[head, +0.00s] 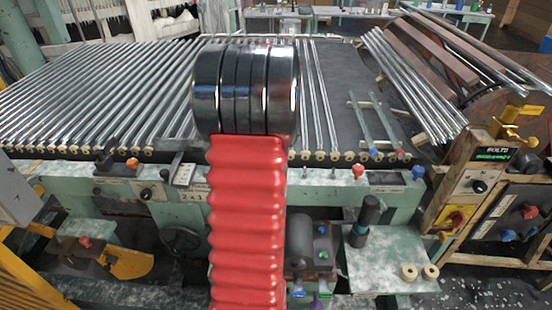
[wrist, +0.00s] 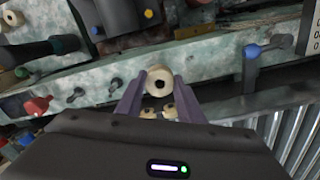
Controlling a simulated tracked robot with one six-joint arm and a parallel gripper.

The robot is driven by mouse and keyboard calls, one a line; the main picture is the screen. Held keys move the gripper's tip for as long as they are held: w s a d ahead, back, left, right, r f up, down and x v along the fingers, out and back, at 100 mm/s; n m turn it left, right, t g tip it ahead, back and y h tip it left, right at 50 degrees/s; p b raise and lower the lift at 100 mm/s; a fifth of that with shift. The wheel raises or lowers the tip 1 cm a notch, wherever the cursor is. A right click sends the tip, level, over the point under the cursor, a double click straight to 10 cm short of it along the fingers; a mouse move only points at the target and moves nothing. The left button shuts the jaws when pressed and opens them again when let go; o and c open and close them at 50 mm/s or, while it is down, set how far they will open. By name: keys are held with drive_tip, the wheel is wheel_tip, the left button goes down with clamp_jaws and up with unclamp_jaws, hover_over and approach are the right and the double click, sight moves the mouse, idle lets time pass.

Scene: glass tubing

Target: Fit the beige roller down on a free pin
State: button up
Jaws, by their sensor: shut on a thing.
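My gripper (wrist: 159,80) shows in the wrist view, with its two purple-grey fingers shut on a beige roller (wrist: 159,75). In the head view my arm hides the gripper and the held roller. A row of beige rollers (head: 335,155) runs along the front edge of the tube bed. Two loose beige rollers (head: 419,272) rest on the pale green shelf (head: 375,262) at the lower right.
Glass tubes (head: 80,95) cover the bed on the left, and more lie right of my arm. A green rail (head: 330,195) with red and blue knobs runs in front. A dark upright cylinder (head: 369,210) stands on the shelf. Control boxes (head: 490,170) stand on the right.

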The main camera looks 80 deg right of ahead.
drive_tip(key=shift+f, duration=1.05)
drive_tip(key=o, duration=1.1)
drive_tip(key=shift+o, duration=0.2)
wheel_tip(320, 180, up, 14)
drive_tip(key=shift+f, duration=0.2)
idle(0.9)
